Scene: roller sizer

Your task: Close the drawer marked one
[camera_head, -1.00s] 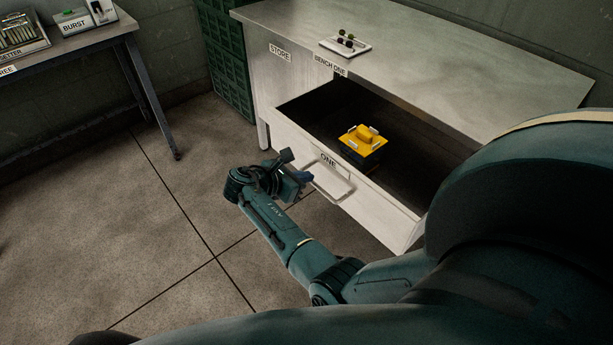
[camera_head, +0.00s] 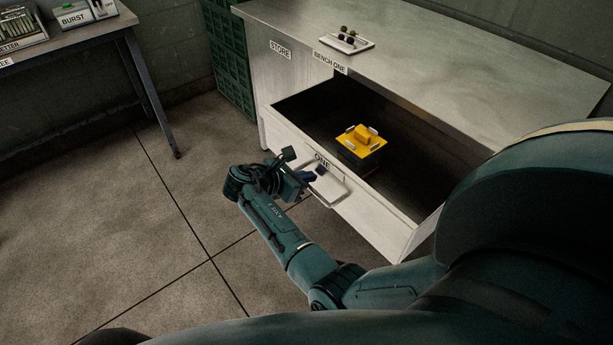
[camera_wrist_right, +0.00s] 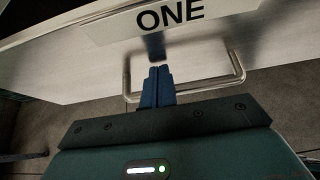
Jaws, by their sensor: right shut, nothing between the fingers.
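The drawer marked ONE (camera_head: 372,217) stands pulled out from the bench. Its label ONE (camera_head: 322,160) is on the white front, above a bar handle (camera_head: 345,196). The label (camera_wrist_right: 170,17) and the handle (camera_wrist_right: 238,66) also show in the right wrist view. My right gripper (camera_head: 314,173) is at the drawer front by the handle, with its fingers together and empty. In the right wrist view its fingertips (camera_wrist_right: 157,70) cross the handle's outline and point at the front just below the label. I cannot tell whether they touch it. My left gripper is out of view.
A yellow-topped box (camera_head: 360,142) sits inside the drawer. The bench top (camera_head: 440,60) carries a small white tray (camera_head: 345,44). Green crates (camera_head: 230,60) stand left of the bench. A side table (camera_head: 70,42) is at upper left. The floor between is clear.

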